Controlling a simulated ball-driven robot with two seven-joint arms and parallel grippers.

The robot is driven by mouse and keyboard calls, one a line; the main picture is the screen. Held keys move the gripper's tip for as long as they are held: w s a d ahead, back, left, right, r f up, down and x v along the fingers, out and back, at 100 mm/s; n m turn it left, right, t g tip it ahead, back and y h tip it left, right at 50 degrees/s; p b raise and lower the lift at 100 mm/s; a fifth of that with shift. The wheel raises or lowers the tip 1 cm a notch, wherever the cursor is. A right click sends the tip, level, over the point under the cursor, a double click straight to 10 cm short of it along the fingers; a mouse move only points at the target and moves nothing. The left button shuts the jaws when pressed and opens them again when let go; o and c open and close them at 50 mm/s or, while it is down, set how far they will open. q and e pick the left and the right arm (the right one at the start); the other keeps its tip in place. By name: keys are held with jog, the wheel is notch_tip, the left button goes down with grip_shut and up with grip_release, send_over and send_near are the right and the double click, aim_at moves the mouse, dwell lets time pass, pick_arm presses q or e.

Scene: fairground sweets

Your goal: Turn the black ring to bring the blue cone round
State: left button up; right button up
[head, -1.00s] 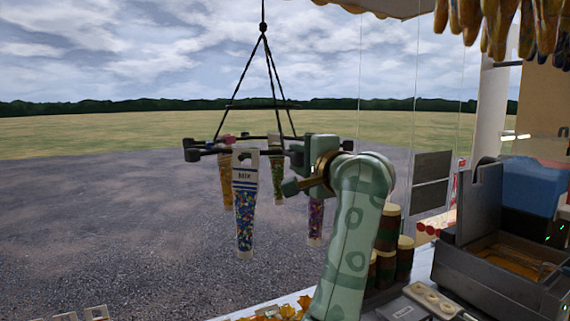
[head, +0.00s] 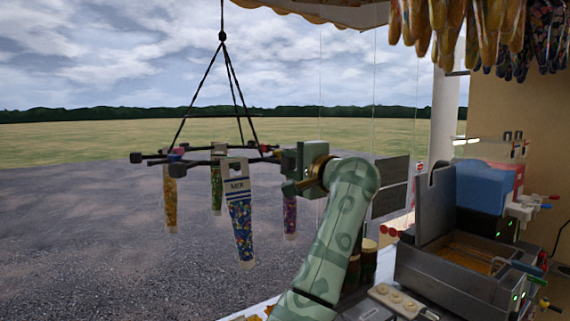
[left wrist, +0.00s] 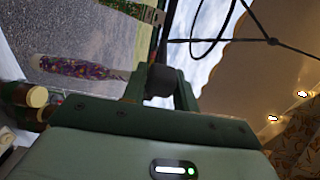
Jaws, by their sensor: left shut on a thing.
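The black ring (head: 200,163) hangs on black cords, its short arms ending in dark knobs. The blue cone (head: 241,215), a tapered bag marked MIX, hangs from the ring's near side, left of my left gripper (head: 288,170). A yellow cone (head: 170,205) hangs at the left, a green one (head: 216,185) behind, and a purple one (head: 290,215) below my gripper. My left gripper is shut on the ring's right side. In the left wrist view a dark knob (left wrist: 160,80) sits between the fingers, and the purple cone (left wrist: 75,67) shows at the left. My right gripper is out of view.
A grey metal fryer-like unit (head: 455,270) stands on the counter at the right, with a blue box (head: 482,187) behind. Dark jars (head: 368,262) stand just behind my arm. Filled bags (head: 470,30) hang at the top right. Open ground lies left of the ring.

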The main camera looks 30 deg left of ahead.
pick_arm(q)
jog(key=w+p, duration=0.3)
jog(key=w, duration=0.3)
jog(key=shift+d+p, duration=0.25)
jog(key=shift+p, duration=0.05)
jog(key=o, duration=0.7)
jog(key=b+v, duration=0.3)
jog(key=v, duration=0.7)
